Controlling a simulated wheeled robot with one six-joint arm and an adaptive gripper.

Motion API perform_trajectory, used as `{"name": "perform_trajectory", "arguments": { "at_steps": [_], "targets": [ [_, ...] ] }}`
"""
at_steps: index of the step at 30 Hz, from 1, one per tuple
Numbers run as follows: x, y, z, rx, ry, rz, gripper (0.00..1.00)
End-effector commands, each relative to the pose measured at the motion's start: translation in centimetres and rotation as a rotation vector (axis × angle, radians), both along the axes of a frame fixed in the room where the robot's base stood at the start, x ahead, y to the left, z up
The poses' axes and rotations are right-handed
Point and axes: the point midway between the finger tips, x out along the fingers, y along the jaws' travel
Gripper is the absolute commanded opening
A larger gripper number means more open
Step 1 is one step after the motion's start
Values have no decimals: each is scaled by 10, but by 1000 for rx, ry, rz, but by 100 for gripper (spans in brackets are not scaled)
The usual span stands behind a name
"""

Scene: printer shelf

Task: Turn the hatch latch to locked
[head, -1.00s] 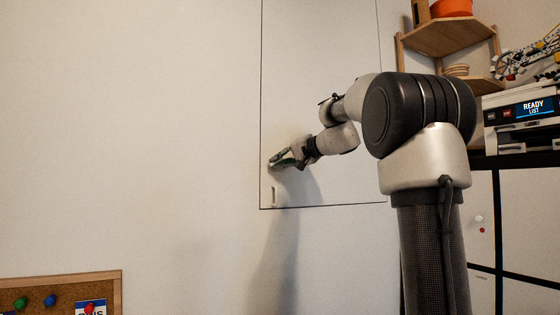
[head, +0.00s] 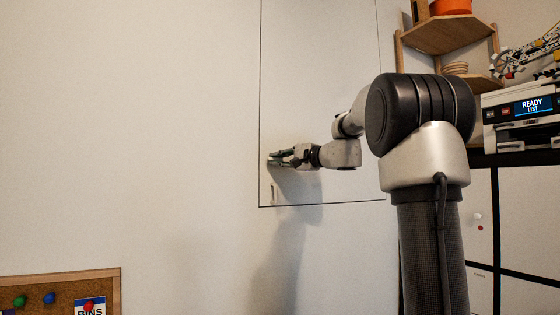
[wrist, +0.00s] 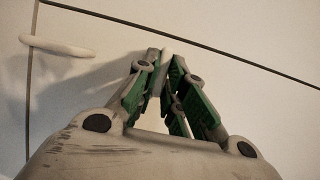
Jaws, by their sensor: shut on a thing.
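The hatch (head: 330,100) is a white panel outlined by a thin dark line in the white wall. My gripper (head: 272,161) is at its left edge, above the lower left corner. In the wrist view my gripper (wrist: 163,62) has its fingertips together on a small pale piece (wrist: 166,56), which looks like the hatch latch. The fingers hide most of it, so its angle cannot be told. A separate pale bar (head: 273,193) stands upright below the gripper near the bottom edge. In the wrist view this bar (wrist: 60,46) crosses a hatch edge line.
A cork board (head: 60,287) with pins is at the lower left. A wooden corner shelf (head: 450,35), a printer (head: 520,112) and white cabinets (head: 525,220) are at the right. The wall left of the hatch is clear.

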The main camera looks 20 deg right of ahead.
Motion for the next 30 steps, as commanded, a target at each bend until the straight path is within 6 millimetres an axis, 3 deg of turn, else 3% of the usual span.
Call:
{"name": "perform_trajectory", "arguments": {
  "at_steps": [11,12,15,25,30],
  "targets": [
    [0,0,-1,5,1,0,0],
    [0,0,-1,5,1,0,19],
    [0,0,-1,4,1,0,33],
    [-2,-1,0,3,0,0,33],
    [-24,-12,0,3,-1,-3,33]
  ]
}}
